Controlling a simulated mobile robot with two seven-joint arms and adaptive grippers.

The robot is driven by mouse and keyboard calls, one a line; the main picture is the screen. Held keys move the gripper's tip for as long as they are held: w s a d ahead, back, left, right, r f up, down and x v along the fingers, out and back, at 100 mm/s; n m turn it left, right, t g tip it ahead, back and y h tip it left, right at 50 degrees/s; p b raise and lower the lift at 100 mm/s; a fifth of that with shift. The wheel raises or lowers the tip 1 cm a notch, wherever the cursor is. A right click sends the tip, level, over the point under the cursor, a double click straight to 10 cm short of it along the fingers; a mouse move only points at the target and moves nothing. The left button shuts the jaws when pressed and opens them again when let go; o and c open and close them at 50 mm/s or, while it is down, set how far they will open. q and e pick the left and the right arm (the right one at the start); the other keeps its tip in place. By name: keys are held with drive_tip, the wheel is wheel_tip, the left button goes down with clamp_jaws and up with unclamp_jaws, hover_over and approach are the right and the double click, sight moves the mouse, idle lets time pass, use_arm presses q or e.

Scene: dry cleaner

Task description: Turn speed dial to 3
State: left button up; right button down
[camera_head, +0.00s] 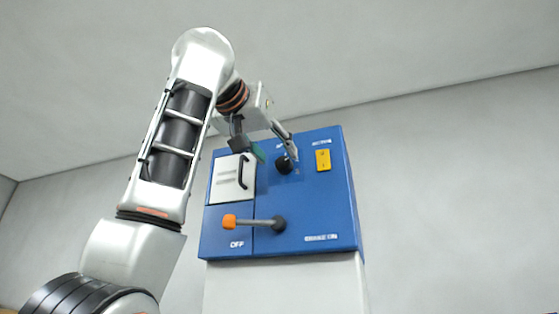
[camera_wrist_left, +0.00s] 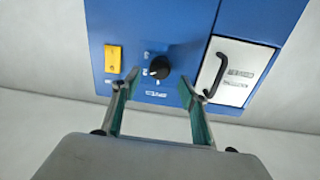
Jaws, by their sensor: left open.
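The black round speed dial (camera_head: 284,165) is on the upper part of the blue control panel (camera_head: 310,205). In the left wrist view the dial (camera_wrist_left: 160,68) shows with small white marks around it, too small to read. My left gripper (camera_wrist_left: 157,85) is open, with one finger on each side of the dial's line in that view. The fingertips appear apart from the dial; how far they are from the panel is hard to tell. In the head view my left gripper (camera_head: 276,147) is beside the dial and partly hidden by its wrist. My right gripper is not in view.
A white door with a black handle (camera_head: 233,178) is left of the dial. A yellow switch (camera_head: 323,160) is to its right. An orange-tipped lever (camera_head: 253,223) lies across the panel below, near "OFF". The panel sits on a white pedestal (camera_head: 285,285).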

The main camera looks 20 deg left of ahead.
sight(282, 161)
use_arm(q)
drive_tip(key=w, duration=0.2)
drive_tip(key=shift+w+d+p, duration=0.2)
drive_tip(key=shift+w+p, duration=0.15)
drive_tip(key=shift+w, duration=0.3)
drive_tip(key=shift+f, duration=0.1)
drive_tip(key=c, duration=1.1)
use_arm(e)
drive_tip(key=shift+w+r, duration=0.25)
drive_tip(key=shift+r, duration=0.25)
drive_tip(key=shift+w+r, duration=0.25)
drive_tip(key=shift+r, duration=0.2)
